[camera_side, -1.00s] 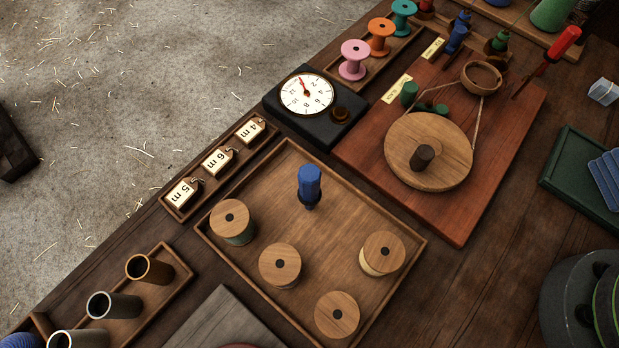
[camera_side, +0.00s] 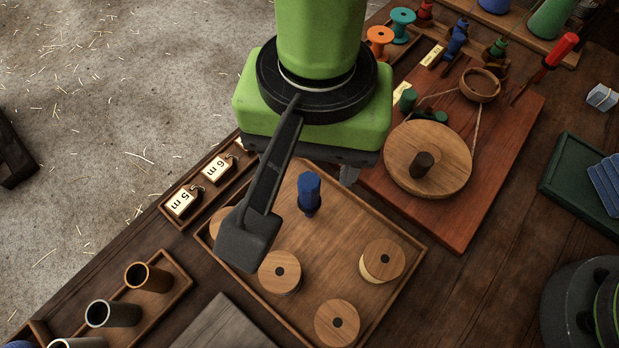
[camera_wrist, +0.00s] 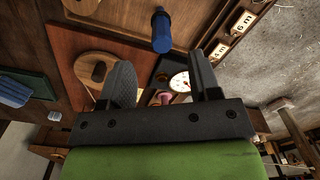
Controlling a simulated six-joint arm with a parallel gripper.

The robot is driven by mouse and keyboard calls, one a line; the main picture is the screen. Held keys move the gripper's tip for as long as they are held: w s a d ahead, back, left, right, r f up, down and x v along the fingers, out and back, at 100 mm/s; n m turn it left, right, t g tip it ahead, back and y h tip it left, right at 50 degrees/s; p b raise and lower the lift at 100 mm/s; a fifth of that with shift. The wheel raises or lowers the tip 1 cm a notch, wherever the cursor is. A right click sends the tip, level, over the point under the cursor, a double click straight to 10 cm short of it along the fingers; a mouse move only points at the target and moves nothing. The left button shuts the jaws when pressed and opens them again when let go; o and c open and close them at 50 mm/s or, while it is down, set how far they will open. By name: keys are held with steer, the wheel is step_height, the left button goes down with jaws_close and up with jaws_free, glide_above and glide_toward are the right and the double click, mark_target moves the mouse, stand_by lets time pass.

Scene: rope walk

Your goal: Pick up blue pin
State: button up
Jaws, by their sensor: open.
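The blue pin (camera_side: 309,193) stands upright in the wooden tray (camera_side: 402,285), near the tray's back half. In the wrist view the blue pin (camera_wrist: 161,33) shows beyond the fingertips, roughly between the two fingers and apart from them. My gripper (camera_wrist: 164,75) is open and empty, with one finger on each side. In the side view my green wrist hangs over the back edge of the tray, behind and above the pin. Most of the fingers are hidden under it there.
Several wooden-topped spools (camera_side: 383,259) stand in the tray around the pin, one partly hidden by my wrist. A red-brown board (camera_side: 460,225) with a round wooden wheel (camera_side: 428,158) lies to the right.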

mark_target(309, 192)
step_height(309, 192, down, 8)
steer(key=shift+w+a+f, duration=0.1)
steer(key=shift+a+f, duration=0.05)
steer(key=shift+f, duration=0.05)
stand_by(0.3)
steer(key=c, duration=1)
